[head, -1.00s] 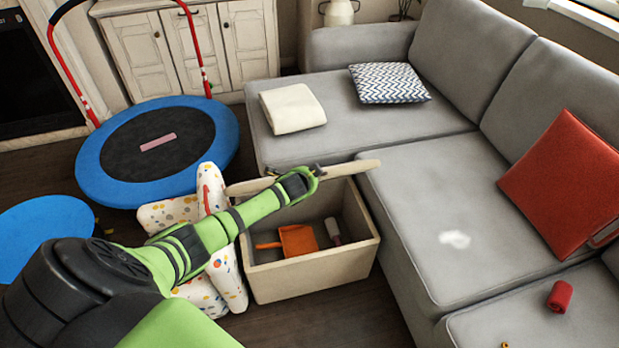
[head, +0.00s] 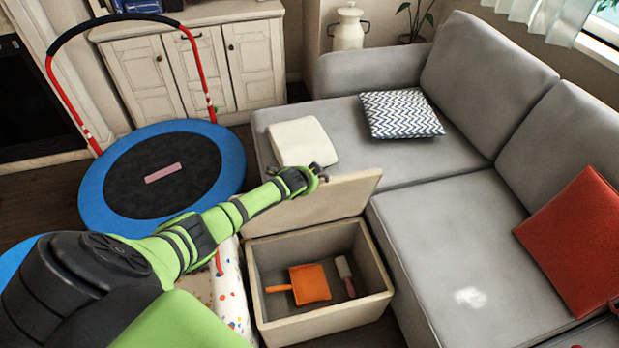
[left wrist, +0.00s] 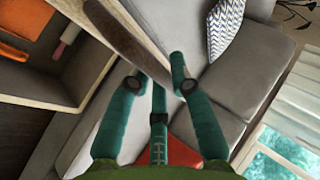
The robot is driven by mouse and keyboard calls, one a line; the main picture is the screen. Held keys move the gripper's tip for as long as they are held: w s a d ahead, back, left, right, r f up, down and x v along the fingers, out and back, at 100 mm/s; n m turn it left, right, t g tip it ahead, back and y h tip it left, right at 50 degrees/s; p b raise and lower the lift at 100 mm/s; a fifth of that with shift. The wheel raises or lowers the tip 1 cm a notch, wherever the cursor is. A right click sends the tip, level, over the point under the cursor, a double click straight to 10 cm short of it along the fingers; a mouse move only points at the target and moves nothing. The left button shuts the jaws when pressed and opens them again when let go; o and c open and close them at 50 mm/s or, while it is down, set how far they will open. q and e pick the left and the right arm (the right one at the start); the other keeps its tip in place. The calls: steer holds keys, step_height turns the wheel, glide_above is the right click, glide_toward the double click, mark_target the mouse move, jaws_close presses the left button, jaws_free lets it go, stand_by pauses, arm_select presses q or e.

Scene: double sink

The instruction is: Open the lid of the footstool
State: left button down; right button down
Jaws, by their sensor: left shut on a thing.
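The beige footstool (head: 322,324) stands open in front of the grey sofa, and I look into its hollow inside. Its lid (head: 345,195) is raised along the far side and tilted, with its broad face towards me. My left gripper (head: 318,175) is at the lid's upper edge and shut on it; my arm covers part of the lid's left side. In the left wrist view the lid (left wrist: 135,40) reaches in between the teal fingers (left wrist: 160,78). My right gripper is in neither view.
An orange dustpan-like thing (head: 311,283) and a pink-and-white object (head: 345,275) lie inside the footstool. The sofa (head: 430,220) borders it on the right. A spotted white thing (head: 232,300) stands close on the left, and a blue trampoline (head: 225,175) lies behind.

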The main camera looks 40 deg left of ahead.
arm_select(q)
steer(key=shift+w+r, duration=0.2)
steer(key=c, duration=1.1)
jaws_free()
steer(key=shift+s, duration=0.15)
steer(key=shift+s+r, duration=0.2)
steer(key=shift+s, duration=0.05)
steer(key=v, duration=1.1)
steer(key=shift+d+r, duration=0.15)
steer(key=shift+d, duration=0.05)
steer(key=shift+s, duration=0.15)
